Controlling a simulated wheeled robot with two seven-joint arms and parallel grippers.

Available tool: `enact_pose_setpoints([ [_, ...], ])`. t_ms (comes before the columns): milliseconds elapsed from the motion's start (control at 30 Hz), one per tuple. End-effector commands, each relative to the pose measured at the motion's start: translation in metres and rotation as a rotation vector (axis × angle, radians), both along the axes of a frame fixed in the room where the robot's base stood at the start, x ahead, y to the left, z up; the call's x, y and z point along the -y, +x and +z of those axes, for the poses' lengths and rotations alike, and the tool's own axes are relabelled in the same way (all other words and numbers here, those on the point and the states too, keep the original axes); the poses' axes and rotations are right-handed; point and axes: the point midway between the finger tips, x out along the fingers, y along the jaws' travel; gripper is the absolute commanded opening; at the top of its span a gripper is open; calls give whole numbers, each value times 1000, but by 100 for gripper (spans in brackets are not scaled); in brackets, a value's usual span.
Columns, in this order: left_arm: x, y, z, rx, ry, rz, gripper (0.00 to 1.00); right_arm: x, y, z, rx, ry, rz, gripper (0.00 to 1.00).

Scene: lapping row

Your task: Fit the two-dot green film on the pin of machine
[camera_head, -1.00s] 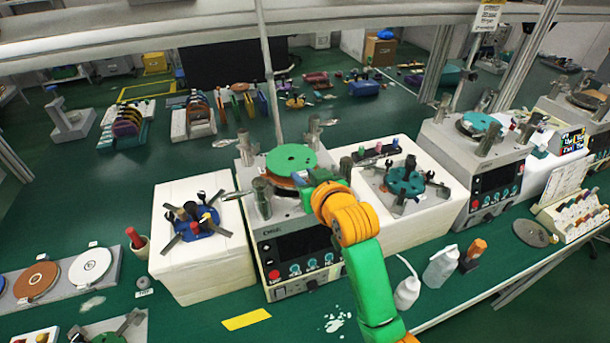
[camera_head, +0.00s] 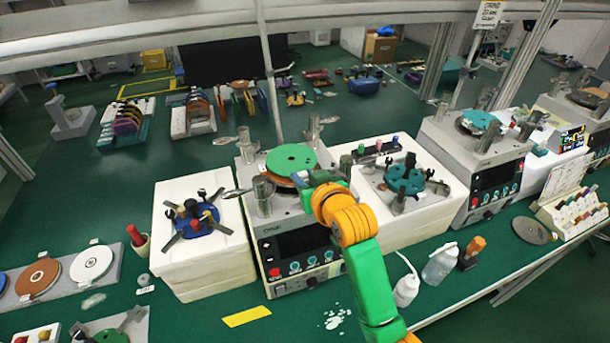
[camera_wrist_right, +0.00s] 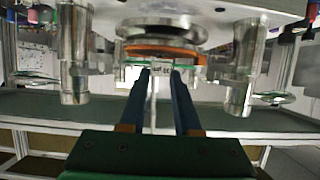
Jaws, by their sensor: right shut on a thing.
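The green film (camera_head: 292,158) is a round green disc with small holes, held flat over the front machine (camera_head: 298,258). My right gripper (camera_head: 312,180) is shut on the near edge of the film, and my green and orange arm reaches up to it from below. In the right wrist view the two dark fingers (camera_wrist_right: 161,85) close on a small tab (camera_wrist_right: 150,75) with dark marks at the film's edge. An orange-brown disc (camera_wrist_right: 165,52) shows close to the film. The machine's pin is hidden by the film. My left gripper is not in view.
Metal posts (camera_head: 262,196) stand around the machine's top. White blocks with a blue fixture (camera_head: 195,222) and a teal fixture (camera_head: 405,180) flank it. Squeeze bottles (camera_head: 407,288) stand at front right. A white disc (camera_head: 91,263) and a brown disc lie on a rack at left.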

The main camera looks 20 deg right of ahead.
Motion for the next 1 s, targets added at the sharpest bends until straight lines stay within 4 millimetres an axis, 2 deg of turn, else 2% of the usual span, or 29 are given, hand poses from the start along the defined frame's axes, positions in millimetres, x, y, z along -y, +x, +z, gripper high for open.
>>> enact_pose_setpoints([
  [567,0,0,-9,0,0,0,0,0,0,-16,-1,0,0,0],
  [600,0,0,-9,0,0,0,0,0,0,-16,0,0,0,34],
  [700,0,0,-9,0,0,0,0,0,0,-15,0,0,0,61],
  [733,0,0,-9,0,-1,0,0,0,0,-15,0,0,0,66],
  [1000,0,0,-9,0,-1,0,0,0,0,-15,0,0,0,66],
])
